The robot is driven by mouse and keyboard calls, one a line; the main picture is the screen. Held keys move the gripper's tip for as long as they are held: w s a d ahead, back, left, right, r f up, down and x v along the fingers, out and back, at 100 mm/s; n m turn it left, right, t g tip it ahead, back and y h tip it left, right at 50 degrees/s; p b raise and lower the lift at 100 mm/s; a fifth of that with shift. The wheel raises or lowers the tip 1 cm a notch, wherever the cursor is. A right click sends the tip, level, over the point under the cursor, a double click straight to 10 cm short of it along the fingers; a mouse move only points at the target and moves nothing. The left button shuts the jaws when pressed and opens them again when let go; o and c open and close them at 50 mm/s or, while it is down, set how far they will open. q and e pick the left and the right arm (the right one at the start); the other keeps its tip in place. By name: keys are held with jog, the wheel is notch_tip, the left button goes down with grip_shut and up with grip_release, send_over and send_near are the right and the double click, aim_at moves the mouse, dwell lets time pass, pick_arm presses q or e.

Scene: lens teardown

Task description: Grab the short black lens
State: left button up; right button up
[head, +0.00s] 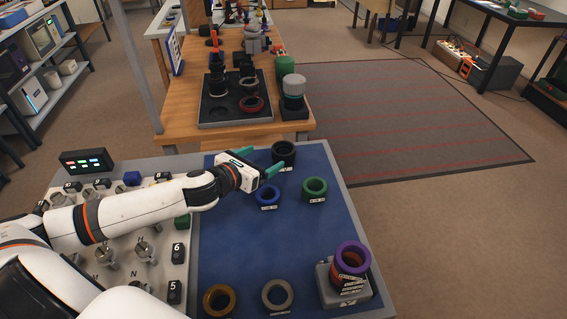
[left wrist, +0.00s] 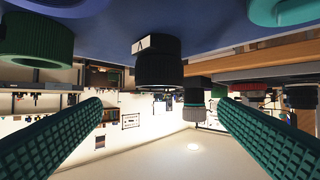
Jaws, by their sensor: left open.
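The short black lens (head: 284,152) is a dark ring standing on the blue mat (head: 240,240), near its far edge. It also shows upside down in the left wrist view (left wrist: 160,70), with a small white label, centred between the fingers but beyond their tips. My left gripper (head: 262,161) has two green fingers spread apart, with nothing between them. It is just on the near left side of the lens and looks apart from it. In the left wrist view its ribbed fingers (left wrist: 162,106) show at both sides. My right gripper is not in view.
A green ring (head: 315,188) and a blue ring (head: 267,197) stand close on the near side. A purple ring (head: 352,256) tops a stack at the near right. Brown (head: 218,299) and grey (head: 277,295) rings lie near the front. A wooden table (head: 190,130) stands beyond the mat.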

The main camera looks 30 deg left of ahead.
aim_at(288, 145)
pick_arm(q)
jog(key=x, duration=0.7)
jog(key=shift+w+f+p, duration=0.1)
jog(key=shift+w+p, duration=0.1)
jog(key=shift+p, duration=0.15)
jog(key=x, duration=0.4)
jog(key=shift+w+d+f, duration=0.2)
jog(key=shift+w, duration=0.1)
jog(key=shift+r, duration=0.1)
jog(key=c, duration=1.2)
